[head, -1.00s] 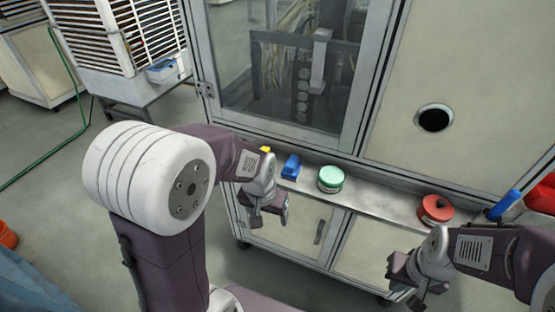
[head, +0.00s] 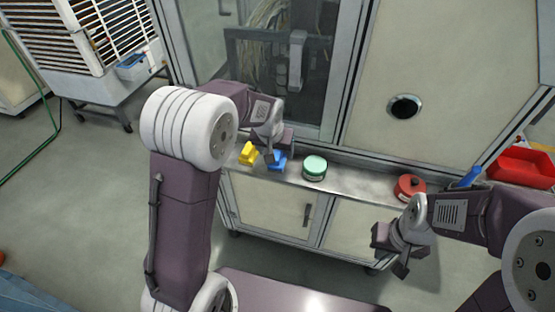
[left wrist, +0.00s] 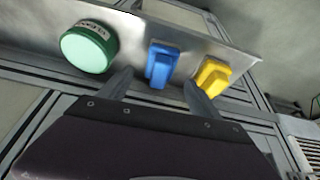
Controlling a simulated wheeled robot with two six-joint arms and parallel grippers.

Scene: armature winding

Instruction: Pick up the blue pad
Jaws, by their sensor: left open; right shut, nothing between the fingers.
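The blue pad (head: 277,163) sits on the metal ledge (head: 361,178) of the cabinet, between a yellow pad (head: 248,153) and a round green tin (head: 314,168). In the left wrist view the blue pad (left wrist: 161,64) lies ahead of the open fingers of my left gripper (left wrist: 158,88), roughly centred between them. In the head view my left gripper (head: 270,152) is just above the blue pad and partly covers it. Whether the fingers touch the pad cannot be told. My right gripper (head: 388,258) is shut and empty, in front of the cabinet, below the ledge.
The yellow pad (left wrist: 213,76) and green tin (left wrist: 90,46) stand close on either side in the left wrist view. A red round tin (head: 409,188), a blue-handled item (head: 470,177) and a red bin (head: 526,167) are further right. The cabinet front rises behind the ledge.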

